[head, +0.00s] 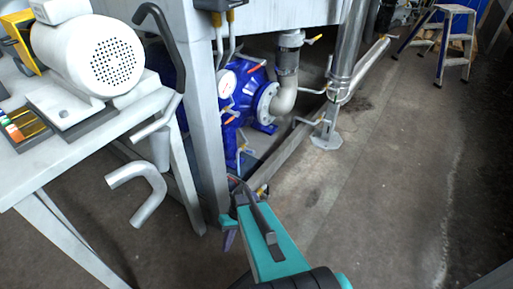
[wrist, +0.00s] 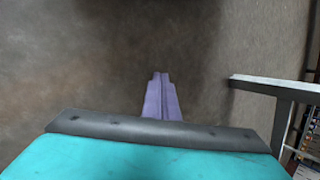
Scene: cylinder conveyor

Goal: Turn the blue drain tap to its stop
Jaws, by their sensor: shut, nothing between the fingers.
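My gripper (head: 227,231) is in the lower middle of the head view, in front of the table's near leg. Its purple fingers also show in the wrist view (wrist: 161,92), shut together with nothing between them. A blue pump body (head: 247,93) stands behind the table leg, with several small orange-handled valves around it. I cannot make out a separate blue drain tap in either view; it may be hidden or too small to tell. The wrist view shows mostly bare brown-grey floor beyond the fingers.
A white-grey table (head: 62,165) with a motor (head: 90,55) stands at left. A bent grey pipe (head: 140,190) shows beside its legs. A step stool (head: 440,42) stands far right. The floor (head: 390,190) at right is clear.

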